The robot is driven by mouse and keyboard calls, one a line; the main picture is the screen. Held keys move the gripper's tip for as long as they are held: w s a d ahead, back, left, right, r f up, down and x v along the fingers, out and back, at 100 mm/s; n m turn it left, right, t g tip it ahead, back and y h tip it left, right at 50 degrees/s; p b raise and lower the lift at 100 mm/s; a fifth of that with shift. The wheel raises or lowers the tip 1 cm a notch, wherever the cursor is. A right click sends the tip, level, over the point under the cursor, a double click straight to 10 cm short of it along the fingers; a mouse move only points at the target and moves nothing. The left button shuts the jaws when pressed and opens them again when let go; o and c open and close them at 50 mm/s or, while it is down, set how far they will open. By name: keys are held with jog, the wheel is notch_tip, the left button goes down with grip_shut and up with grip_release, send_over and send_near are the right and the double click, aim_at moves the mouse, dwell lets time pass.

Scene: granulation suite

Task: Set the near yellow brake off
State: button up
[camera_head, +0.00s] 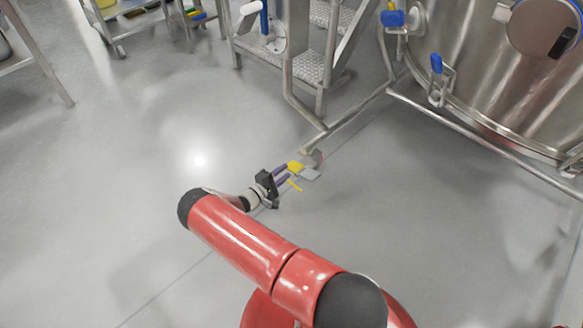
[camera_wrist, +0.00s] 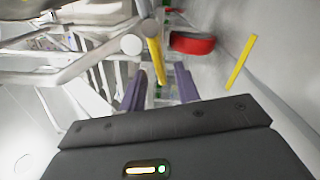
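A yellow brake pedal (camera_head: 295,166) shows by the castor at the foot of the steel steps. In the wrist view the yellow pedal (camera_wrist: 155,62) is a bar just beyond the fingertips, in line with the gap between them. The red castor wheel (camera_wrist: 192,43) is right of it, and shows small and partly hidden in the head view (camera_head: 318,157). My gripper (camera_head: 284,173) is low near the floor. In the wrist view its two purple fingers (camera_wrist: 160,85) are apart, with nothing clearly held between them. I cannot tell whether a finger touches the pedal.
A thin yellow strip (camera_head: 294,185) lies on the floor beside the fingers; it shows at right in the wrist view (camera_wrist: 240,62). The steel steps (camera_head: 320,50) rise behind. A large steel vessel (camera_head: 490,80) stands at right. Floor to the left is clear.

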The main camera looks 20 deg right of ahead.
aim_at(292, 165)
jog(key=x, duration=0.5)
grip_shut()
